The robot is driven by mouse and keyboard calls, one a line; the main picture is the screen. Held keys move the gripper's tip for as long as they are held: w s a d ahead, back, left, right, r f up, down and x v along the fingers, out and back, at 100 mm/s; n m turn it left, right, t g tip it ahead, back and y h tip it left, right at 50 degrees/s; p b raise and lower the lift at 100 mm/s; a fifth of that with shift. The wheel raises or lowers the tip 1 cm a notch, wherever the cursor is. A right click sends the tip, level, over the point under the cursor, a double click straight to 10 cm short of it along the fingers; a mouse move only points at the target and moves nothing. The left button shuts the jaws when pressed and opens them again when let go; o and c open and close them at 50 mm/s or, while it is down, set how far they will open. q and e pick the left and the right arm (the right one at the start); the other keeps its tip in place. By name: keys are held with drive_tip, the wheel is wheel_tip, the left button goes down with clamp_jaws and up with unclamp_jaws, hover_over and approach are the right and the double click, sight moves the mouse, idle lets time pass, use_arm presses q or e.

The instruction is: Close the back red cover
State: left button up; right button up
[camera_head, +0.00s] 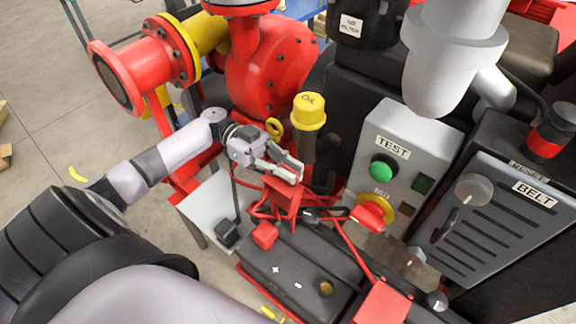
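A red cover (283,197) stands raised at the back end of the black battery (262,275), in the middle of the view. My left gripper (297,171) is just above and behind this cover's top edge. Its two fingers point right with a small gap between them, and nothing shows held. The fingertips are close to the cover; I cannot tell whether they touch it. A second red cover (383,302) shows at the front right of the battery, near the bottom edge. My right gripper is not in view.
Red cables and a small red block (265,235) lie around the raised cover. A yellow OIL cap (309,111) rises behind the gripper. The TEST panel (392,165) with its red-and-yellow switch (372,209) and the BELT panel (495,220) stand to the right. Red pump (270,60) is behind.

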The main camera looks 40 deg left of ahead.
use_arm(q)
clamp_jaws()
idle(0.3)
drive_tip(key=shift+s+a+r+m, duration=0.1)
drive_tip(key=shift+s+m, duration=0.6)
drive_tip(key=s+f+m+b, duration=0.3)
drive_tip(key=s+f+m, duration=0.4)
drive_tip(key=s+m, duration=0.5)
drive_tip(key=shift+s+a+f+m+b, duration=0.15)
drive_tip(key=shift+s+f+m+b, duration=0.15)
drive_tip(key=shift+f+m+b, duration=0.85)
drive_tip(key=shift+s+a+f+m+b, duration=0.25)
drive_tip(key=shift+f+m+b, duration=0.45)
drive_tip(key=shift+f+m, duration=0.45)
drive_tip(key=shift+s+a+f+m+b, duration=0.1)
drive_tip(key=shift+s+f+m+b, duration=0.2)
drive_tip(key=shift+f+m+b, duration=0.9)
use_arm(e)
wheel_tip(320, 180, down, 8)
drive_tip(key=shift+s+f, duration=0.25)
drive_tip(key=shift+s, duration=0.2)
use_arm(q)
drive_tip(key=shift+f+n, duration=0.25)
drive_tip(key=shift+n, duration=0.05)
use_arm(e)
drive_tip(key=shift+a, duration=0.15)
